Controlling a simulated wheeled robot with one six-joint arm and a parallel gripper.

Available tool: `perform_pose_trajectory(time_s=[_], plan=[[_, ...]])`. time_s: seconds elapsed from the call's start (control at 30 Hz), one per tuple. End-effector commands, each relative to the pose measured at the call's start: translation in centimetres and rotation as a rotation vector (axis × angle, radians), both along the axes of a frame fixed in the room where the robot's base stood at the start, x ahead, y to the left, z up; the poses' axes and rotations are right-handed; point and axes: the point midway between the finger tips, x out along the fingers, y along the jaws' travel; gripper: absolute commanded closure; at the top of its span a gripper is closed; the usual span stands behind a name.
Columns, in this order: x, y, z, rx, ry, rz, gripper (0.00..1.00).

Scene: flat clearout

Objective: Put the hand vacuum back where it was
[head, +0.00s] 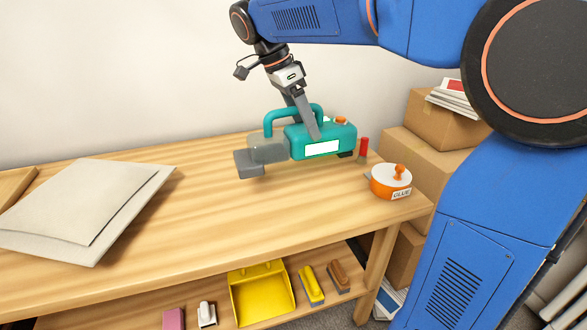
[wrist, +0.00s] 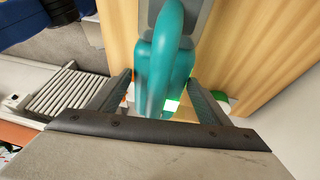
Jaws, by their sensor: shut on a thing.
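The hand vacuum (head: 345,136) is teal with a grey nozzle, a looped top handle and a white label. It is at the back right of the wooden table (head: 200,215), its nozzle pointing left. My gripper (head: 314,134) comes down from above and is shut on the vacuum's body. In the wrist view the teal vacuum (wrist: 160,60) lies between the two fingers of my gripper (wrist: 162,88). I cannot tell whether its underside touches the tabletop. The far side of the vacuum is hidden.
An orange and white glue pot (head: 392,188) and a small red item (head: 363,147) stand right of the vacuum. Grey folders (head: 90,205) lie at the left. The lower shelf holds a yellow dustpan (head: 262,297) and brushes. Cardboard boxes (head: 440,122) stand at right. The table's middle is clear.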

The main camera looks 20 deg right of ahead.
Motion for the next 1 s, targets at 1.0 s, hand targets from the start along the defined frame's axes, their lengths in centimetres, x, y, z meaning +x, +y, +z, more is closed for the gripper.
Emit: perform_pose_trajectory(time_s=[1.0], plan=[[0.0,0.0,-9.2,0.0,0.0,0.0,0.61]])
